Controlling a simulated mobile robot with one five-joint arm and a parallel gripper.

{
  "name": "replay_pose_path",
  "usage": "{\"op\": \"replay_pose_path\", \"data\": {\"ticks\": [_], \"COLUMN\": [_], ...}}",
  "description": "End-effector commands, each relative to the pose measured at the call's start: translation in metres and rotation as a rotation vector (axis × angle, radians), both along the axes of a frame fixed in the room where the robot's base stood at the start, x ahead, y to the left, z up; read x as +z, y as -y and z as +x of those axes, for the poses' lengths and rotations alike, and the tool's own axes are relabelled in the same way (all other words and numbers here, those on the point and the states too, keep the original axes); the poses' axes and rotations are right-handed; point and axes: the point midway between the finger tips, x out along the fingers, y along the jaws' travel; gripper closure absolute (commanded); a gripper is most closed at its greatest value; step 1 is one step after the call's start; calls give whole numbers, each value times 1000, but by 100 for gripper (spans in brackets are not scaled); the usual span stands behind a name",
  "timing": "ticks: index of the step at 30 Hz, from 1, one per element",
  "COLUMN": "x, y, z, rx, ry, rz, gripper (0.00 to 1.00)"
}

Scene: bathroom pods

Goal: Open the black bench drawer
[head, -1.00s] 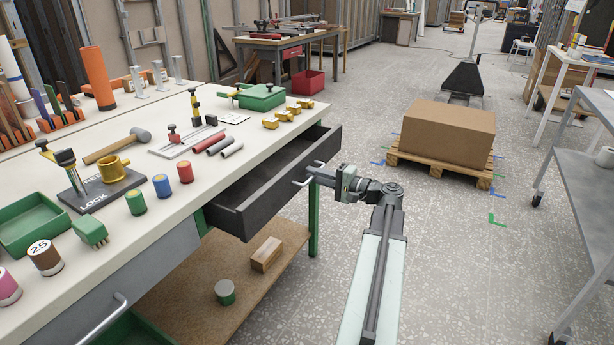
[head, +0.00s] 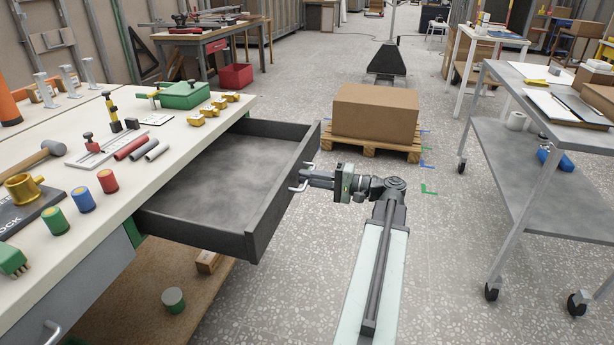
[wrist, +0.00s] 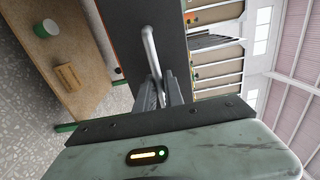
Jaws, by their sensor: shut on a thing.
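The black bench drawer (head: 225,190) is pulled well out from under the white bench top, and its inside looks empty in the head view. Its pale bar handle (head: 300,177) is on the front face, to the right. My gripper (head: 306,179) is at the handle with its fingers shut on it. In the wrist view the handle (wrist: 152,55) runs down between the fingers (wrist: 160,92) against the dark drawer front (wrist: 135,30). The exact finger contact is small in the head view.
The bench top (head: 150,170) carries coloured cylinders, gold parts and a green box (head: 185,95). A lower shelf (head: 120,315) holds a green-and-grey cylinder (head: 173,299). A carton (head: 375,112) on a pallet stands behind my arm. A grey cart (head: 540,200) is at right. Floor between is clear.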

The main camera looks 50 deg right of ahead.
Motion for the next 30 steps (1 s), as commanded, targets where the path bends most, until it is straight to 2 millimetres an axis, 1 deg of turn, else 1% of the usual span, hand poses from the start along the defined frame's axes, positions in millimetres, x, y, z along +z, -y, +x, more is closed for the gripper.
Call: {"op": "replay_pose_path", "data": {"ticks": [1, 7, 8, 9, 10, 20, 23, 27, 30], "x": [1, 1, 1, 1, 1, 1, 1, 1, 1], "y": [2, -2, -3, -3, -4, -5, 2, 17, 24], "z": [3, 7, 7, 8, 8, 6, -6, -31, -46], "rx": [-8, 0, 1, 3, 4, 8, 6, 4, 5], "ry": [2, 4, 4, 4, 4, 2, 2, 2, 3], "rz": [0, 0, 0, 0, 0, 0, 0, 0, 0], "gripper": [100, 100, 82, 71, 65, 65, 65, 65, 65]}}
